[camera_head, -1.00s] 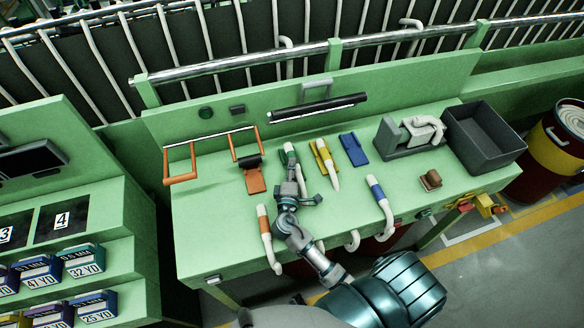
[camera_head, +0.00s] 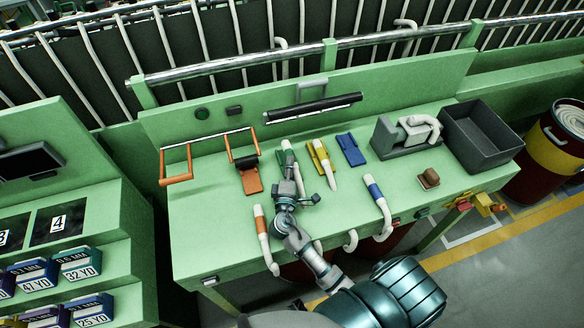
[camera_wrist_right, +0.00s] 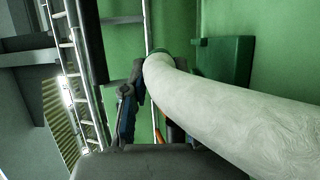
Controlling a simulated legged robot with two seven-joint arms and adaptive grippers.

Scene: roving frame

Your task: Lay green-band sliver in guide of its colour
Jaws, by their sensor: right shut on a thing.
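My right gripper (camera_head: 289,168) is shut on the green-band sliver (camera_head: 299,182), a white rope whose pale tip shows just beyond the fingers. In the right wrist view the sliver (camera_wrist_right: 225,115) runs thick from the fingers to the lower right, with a little green at its far end. The green guide (camera_wrist_right: 225,70) stands behind it there. In the head view the gripper is over the green guide's place and hides most of it. I cannot tell whether the sliver touches the guide. My left gripper is not in view.
To the right are a yellow guide (camera_head: 317,153) with a white sliver in it and an empty blue guide (camera_head: 351,149). An orange guide (camera_head: 250,180) is left. Orange-band (camera_head: 262,232) and blue-band (camera_head: 378,200) slivers hang over the front edge. A grey bin (camera_head: 480,140) stands right.

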